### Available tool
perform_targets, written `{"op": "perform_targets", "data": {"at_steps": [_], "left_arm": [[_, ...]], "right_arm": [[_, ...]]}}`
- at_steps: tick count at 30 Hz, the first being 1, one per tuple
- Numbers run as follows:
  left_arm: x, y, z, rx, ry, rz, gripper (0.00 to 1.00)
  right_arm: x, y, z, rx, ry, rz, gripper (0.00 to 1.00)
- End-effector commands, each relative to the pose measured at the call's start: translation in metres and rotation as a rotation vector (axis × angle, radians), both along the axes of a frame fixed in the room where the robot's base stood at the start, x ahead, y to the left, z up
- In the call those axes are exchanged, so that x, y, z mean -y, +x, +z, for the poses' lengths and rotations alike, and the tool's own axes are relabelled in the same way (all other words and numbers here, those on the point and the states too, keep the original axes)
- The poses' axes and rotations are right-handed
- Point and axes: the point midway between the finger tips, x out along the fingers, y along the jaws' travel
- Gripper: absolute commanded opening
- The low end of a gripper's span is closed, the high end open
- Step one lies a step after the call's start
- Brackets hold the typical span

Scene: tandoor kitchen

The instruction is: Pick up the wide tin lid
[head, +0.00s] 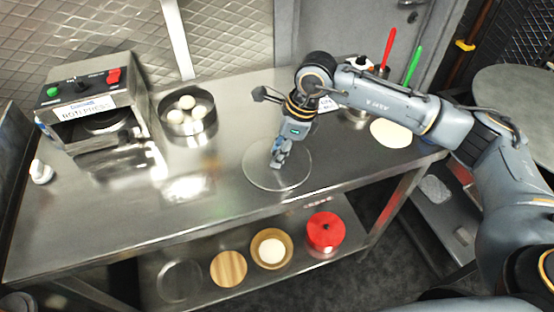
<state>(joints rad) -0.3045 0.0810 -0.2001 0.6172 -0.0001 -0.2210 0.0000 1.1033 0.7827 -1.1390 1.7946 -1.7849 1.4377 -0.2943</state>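A wide, clear, round disc with a thin rim, which looks like the wide tin lid (259,178), lies flat on the steel counter near its front edge. My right gripper (277,163) points down over the middle of this lid, with its fingertips at or very near the centre. The fingers look close together, but they hide the lid's centre, so I cannot tell whether they grip a knob. A round metal tin (189,127) with several white dough balls stands open to the left, farther back. My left gripper is out of view.
A press machine (92,103) stands at the counter's left. A flat pale dough round (391,134) and pots with red and green handles are at the right. The lower shelf holds a wooden disc (228,268), a bowl (257,244) and a red container (325,232). Counter left of the lid is clear.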

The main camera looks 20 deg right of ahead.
Motion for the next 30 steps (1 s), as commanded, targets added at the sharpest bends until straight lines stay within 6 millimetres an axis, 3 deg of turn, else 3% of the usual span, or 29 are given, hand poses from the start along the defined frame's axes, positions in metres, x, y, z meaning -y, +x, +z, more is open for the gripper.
{"op": "perform_targets", "data": {"at_steps": [1, 3, 17, 23, 30], "left_arm": [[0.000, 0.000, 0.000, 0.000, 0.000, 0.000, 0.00], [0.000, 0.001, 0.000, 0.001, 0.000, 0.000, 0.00], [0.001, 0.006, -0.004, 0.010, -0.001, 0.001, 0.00], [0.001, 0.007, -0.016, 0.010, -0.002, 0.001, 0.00], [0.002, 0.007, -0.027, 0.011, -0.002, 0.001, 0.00]], "right_arm": [[0.000, 0.000, 0.000, 0.000, 0.000, 0.000, 0.14], [0.000, 0.000, 0.000, 0.000, 0.000, 0.000, 0.00], [0.000, 0.000, 0.007, 0.001, 0.001, 0.000, 0.00], [0.000, 0.000, 0.033, 0.006, 0.001, 0.001, 0.00], [-0.001, -0.046, 0.085, 0.009, 0.001, 0.005, 0.00]]}}
